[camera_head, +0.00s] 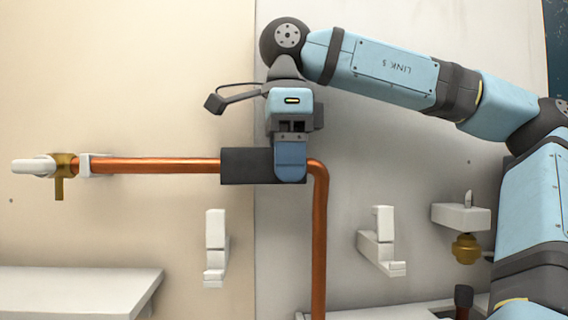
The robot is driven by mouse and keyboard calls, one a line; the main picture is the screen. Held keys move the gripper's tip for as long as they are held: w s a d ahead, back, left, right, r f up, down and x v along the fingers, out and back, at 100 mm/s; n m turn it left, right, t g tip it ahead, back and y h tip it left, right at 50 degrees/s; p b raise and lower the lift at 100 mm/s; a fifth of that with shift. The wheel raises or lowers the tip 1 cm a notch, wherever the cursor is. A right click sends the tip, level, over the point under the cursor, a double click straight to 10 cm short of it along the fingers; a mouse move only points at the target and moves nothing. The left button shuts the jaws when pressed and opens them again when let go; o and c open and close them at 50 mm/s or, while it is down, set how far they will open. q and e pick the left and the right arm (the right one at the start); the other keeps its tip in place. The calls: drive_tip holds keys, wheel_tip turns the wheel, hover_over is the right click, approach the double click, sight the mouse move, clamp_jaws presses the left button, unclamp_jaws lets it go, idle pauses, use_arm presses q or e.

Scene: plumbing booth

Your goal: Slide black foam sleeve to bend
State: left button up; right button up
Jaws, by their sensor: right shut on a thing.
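The black foam sleeve (245,166) is around the horizontal run of a copper pipe (150,165). Its right end is at or very near the bend (318,168), where the pipe turns down; any small gap is hard to judge. My right gripper (290,168) comes down from above and is shut on the sleeve near its right end. Its blue finger hides part of the sleeve. My left gripper is not in view.
A brass valve (62,170) with a white handle and a white pipe clip (88,165) are at the pipe's left. Empty white brackets (216,248) (382,242) are on the wall. A white shelf (75,290) is lower left. A brass fitting (466,248) hangs at right.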

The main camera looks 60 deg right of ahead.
drive_tip(key=o, duration=1)
drive_tip(key=shift+o, duration=0.2)
wheel_tip(320, 180, up, 14)
drive_tip(key=shift+f, duration=0.2)
